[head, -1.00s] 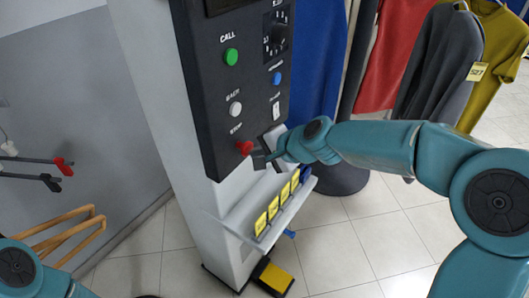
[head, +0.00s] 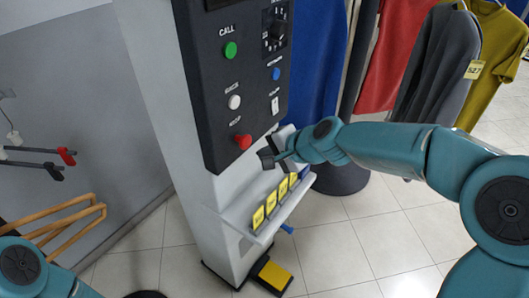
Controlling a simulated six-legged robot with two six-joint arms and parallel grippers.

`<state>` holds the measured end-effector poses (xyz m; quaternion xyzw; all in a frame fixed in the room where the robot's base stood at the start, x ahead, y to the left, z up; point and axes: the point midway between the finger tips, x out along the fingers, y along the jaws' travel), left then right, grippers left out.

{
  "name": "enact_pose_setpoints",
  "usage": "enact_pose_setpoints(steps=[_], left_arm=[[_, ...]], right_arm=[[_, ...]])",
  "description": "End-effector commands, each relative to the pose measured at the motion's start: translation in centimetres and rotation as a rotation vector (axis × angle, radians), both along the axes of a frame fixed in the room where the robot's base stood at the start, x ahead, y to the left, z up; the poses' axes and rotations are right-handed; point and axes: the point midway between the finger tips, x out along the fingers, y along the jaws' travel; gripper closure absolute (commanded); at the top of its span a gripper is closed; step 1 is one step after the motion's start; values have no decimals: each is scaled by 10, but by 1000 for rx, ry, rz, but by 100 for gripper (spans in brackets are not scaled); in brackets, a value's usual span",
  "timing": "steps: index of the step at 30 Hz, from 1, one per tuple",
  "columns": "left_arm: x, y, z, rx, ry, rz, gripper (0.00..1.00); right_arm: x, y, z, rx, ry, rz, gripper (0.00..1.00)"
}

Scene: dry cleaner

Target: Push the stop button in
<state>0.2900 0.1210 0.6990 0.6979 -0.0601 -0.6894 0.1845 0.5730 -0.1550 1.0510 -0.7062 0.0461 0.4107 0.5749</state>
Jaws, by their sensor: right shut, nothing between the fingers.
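The red stop button (head: 243,141) sticks out at the bottom of the dark control panel (head: 205,85) on a grey-white column. Its label above it is blurred. My right gripper (head: 265,158) is shut and empty, just right of and below the button, with a small visible gap between them in the picture. I cannot tell how far apart they are in depth. My left arm shows at the lower left; its gripper is out of view.
A green call button (head: 231,50), a white button (head: 235,102), a blue button (head: 276,74) and a dial (head: 277,28) share the panel. A shelf with yellow tags (head: 258,218) juts out below. Hanging garments (head: 440,70) are behind. Wooden bars (head: 70,218) stand at left.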

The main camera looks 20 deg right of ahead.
Motion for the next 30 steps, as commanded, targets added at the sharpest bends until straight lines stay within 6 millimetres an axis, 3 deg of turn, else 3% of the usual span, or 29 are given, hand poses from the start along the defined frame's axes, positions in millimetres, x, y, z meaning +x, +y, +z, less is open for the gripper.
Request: enact_pose_setpoints(steps=[16,30], left_arm=[[0,0,3,0,-1,0,100],[0,0,3,0,0,0,100]], right_arm=[[-53,-35,57,1,-2,-1,100],[-63,-40,63,0,1,1,100]])
